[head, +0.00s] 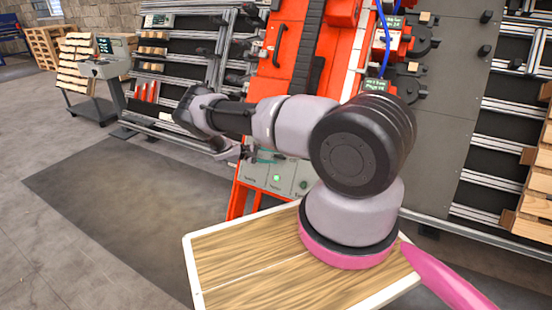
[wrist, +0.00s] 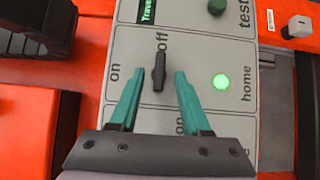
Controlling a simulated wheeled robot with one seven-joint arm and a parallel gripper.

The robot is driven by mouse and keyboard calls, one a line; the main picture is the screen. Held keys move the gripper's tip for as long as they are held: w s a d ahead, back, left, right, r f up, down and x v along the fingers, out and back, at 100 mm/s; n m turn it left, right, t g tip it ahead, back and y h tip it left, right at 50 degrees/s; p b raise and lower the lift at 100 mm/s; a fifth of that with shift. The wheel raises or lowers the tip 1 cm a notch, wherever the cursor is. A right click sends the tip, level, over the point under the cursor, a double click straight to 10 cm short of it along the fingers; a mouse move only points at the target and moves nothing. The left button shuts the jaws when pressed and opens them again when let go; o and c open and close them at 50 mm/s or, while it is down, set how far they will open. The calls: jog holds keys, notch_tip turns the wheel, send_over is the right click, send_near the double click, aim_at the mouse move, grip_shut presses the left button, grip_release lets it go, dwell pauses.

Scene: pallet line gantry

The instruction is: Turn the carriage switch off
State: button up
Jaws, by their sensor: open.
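The carriage switch (wrist: 158,72) is a black bar-shaped knob on a grey control panel (wrist: 206,50). Its bar lies along the picture's vertical in the wrist view, narrow upper end towards the "off" label; the "on" label is to its left. My gripper (wrist: 155,76) is open, with one teal finger on each side of the knob. Gaps show between the fingers and the knob; I cannot tell how far the tips are from the panel. In the head view the panel (head: 281,182) shows low on the orange gantry, and my arm hides the switch.
A lit green "home" lamp (wrist: 221,81) is right of the fingers, and a dark "test" knob (wrist: 217,6) is above it. A small display (wrist: 148,10) is at the top. A wooden tabletop (head: 230,268) lies in front; open floor (head: 80,235) is at left.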

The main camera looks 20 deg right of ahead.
jog(key=v, duration=0.8)
jog(key=shift+a, duration=0.3)
jog(key=shift+r, duration=0.2)
